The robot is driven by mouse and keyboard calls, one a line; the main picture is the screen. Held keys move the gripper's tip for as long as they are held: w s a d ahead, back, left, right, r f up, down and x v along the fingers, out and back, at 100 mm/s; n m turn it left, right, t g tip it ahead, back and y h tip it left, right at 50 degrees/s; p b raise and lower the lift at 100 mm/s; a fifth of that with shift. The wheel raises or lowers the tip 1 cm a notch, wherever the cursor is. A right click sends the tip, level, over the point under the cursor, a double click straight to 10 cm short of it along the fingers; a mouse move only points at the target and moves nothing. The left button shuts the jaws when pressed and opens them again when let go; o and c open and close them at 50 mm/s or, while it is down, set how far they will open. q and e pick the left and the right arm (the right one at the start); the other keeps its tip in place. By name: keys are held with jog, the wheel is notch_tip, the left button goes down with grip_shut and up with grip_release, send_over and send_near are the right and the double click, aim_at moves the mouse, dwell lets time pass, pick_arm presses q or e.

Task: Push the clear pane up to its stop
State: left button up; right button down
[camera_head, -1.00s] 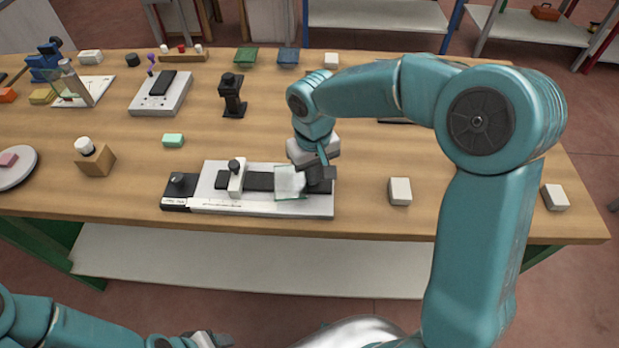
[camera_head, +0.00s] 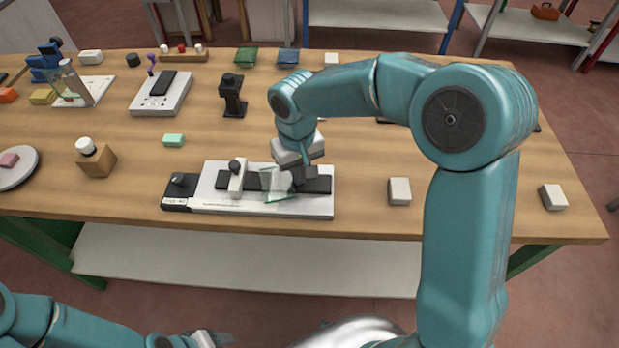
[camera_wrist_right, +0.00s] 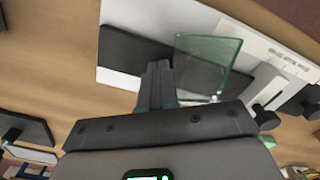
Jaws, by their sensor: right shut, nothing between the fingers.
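The clear pane (camera_head: 278,190) lies on the white edger bed (camera_head: 318,209) over its dark strip, and looks slightly skewed. The wrist view shows it as a greenish see-through plate (camera_wrist_right: 212,62). A white upright block (camera_head: 237,180) with a black knob stands on the bed left of the pane; bare strip shows between them. My right gripper (camera_head: 299,184) is shut and empty, low over the strip at the pane's right edge. Its fingers (camera_wrist_right: 158,82) appear beside the pane; exact contact is unclear. My left gripper (camera_head: 208,339) shows partly at the bottom edge.
A white block (camera_head: 399,191) stands right of the bed. The table between is clear.

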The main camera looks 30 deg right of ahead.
aim_at(292, 180)
jog(key=shift+w+a, duration=0.35)
jog(key=shift+a, duration=0.25)
jog(key=shift+w+a, duration=0.15)
jog(key=shift+a, duration=0.05)
jog(key=shift+w+a, duration=0.2)
jog(key=shift+a, duration=0.15)
jog(key=shift+s+d+r+p, duration=0.1)
jog(key=shift+d+r+p, duration=0.05)
jog(key=shift+r+p, duration=0.65)
jog(key=shift+s+d+r+p, duration=0.15)
jog(key=shift+r+p, duration=0.4)
jog(key=shift+r, duration=0.4)
jog(key=shift+d+r+p, duration=0.15)
jog(key=shift+r+p, duration=0.55)
jog(key=shift+r, duration=0.15)
jog(key=shift+f, duration=0.1)
jog(key=shift+s, duration=0.1)
